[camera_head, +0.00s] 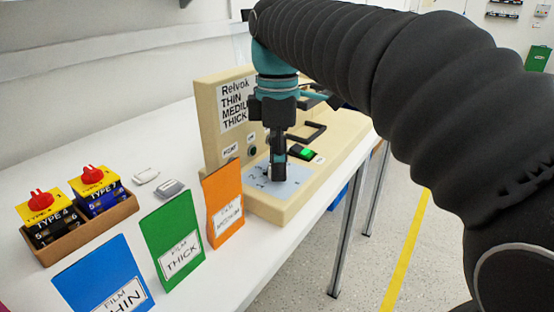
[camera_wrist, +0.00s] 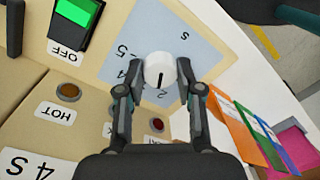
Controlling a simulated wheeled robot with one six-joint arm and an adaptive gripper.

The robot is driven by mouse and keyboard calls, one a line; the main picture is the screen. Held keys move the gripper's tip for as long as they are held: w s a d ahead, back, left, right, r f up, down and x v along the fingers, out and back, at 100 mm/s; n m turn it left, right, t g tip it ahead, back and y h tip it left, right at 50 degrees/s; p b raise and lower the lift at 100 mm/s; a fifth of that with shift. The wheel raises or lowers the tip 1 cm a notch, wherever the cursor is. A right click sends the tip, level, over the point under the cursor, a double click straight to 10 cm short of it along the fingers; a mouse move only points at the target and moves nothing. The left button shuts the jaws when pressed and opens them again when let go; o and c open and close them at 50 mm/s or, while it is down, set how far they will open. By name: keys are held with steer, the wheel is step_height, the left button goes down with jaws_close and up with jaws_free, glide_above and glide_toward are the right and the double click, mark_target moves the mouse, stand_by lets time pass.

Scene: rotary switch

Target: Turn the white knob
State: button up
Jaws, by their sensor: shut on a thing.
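The white knob (camera_wrist: 160,71) shows in the wrist view as a round cap with a dark pointer line, on a pale blue dial plate (camera_wrist: 178,35) with printed numbers. My gripper (camera_wrist: 158,84) is shut on the knob, with one finger on each side. In the head view my gripper (camera_head: 278,172) reaches straight down onto the dial plate (camera_head: 290,186) of the beige machine (camera_head: 262,208). The fingers hide the knob there.
A lit green switch (camera_head: 303,152) and a dark handle frame (camera_head: 305,133) are close to my gripper. Orange (camera_head: 224,203), green (camera_head: 171,240) and blue (camera_head: 104,280) film folders stand in front. A box (camera_head: 120,212) with red-knobbed units is at left.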

steer(key=shift+w+n, duration=0.1)
steer(key=shift+n, duration=1)
steer(key=o, duration=1.2)
steer(key=shift+c, duration=0.2)
steer(key=shift+r, duration=0.1)
steer(key=shift+w+r, duration=0.15)
steer(key=shift+r, duration=1.7)
steer(key=shift+w+r, duration=0.1)
steer(key=shift+r, duration=1.7)
